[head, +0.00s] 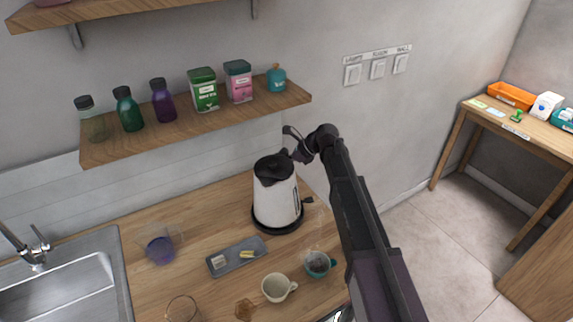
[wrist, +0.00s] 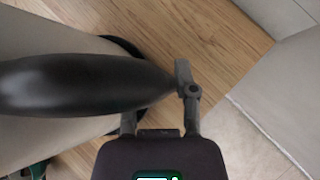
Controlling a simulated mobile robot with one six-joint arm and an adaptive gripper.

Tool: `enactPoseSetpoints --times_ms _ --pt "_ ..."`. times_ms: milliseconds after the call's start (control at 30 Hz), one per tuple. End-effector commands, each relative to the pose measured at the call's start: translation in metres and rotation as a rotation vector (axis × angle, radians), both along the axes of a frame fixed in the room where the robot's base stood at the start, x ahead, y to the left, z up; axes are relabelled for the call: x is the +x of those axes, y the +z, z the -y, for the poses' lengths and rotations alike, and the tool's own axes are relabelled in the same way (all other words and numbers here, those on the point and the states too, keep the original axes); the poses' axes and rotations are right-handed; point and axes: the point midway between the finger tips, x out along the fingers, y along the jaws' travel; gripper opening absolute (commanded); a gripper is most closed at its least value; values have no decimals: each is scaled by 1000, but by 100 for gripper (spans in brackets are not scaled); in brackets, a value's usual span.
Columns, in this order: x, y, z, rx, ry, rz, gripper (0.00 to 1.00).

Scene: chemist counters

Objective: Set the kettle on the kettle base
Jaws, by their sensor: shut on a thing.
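The kettle (head: 277,203), white with a black lid and handle, stands upright at the back right of the wooden counter. The black kettle base (head: 280,227) shows as a dark ring right under it; I cannot tell whether a thin gap is left between them. My gripper (head: 297,146) is at the top right of the kettle, shut on its handle. In the wrist view the black handle (wrist: 85,84) runs in between the fingers of my gripper (wrist: 157,98), and one finger is partly hidden behind it. Part of the base's dark rim (wrist: 125,46) shows beyond the kettle.
In front are a grey tray (head: 225,262), a cream mug (head: 275,290) and a teal cup (head: 325,268). A shelf (head: 195,127) with bottles and tins hangs above. Open floor is right.

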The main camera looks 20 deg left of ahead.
Motion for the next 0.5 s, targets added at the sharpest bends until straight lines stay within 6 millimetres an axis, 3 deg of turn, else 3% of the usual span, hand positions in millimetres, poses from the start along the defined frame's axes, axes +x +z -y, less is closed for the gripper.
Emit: enactPoseSetpoints --times_ms 233,267,300,500 --pt "-1 -3 0 1 1 -2 0" --pt "-1 -3 0 1 1 -2 42" --pt "-1 -3 0 1 1 -2 52" --pt "0 -3 0 0 1 -1 52"
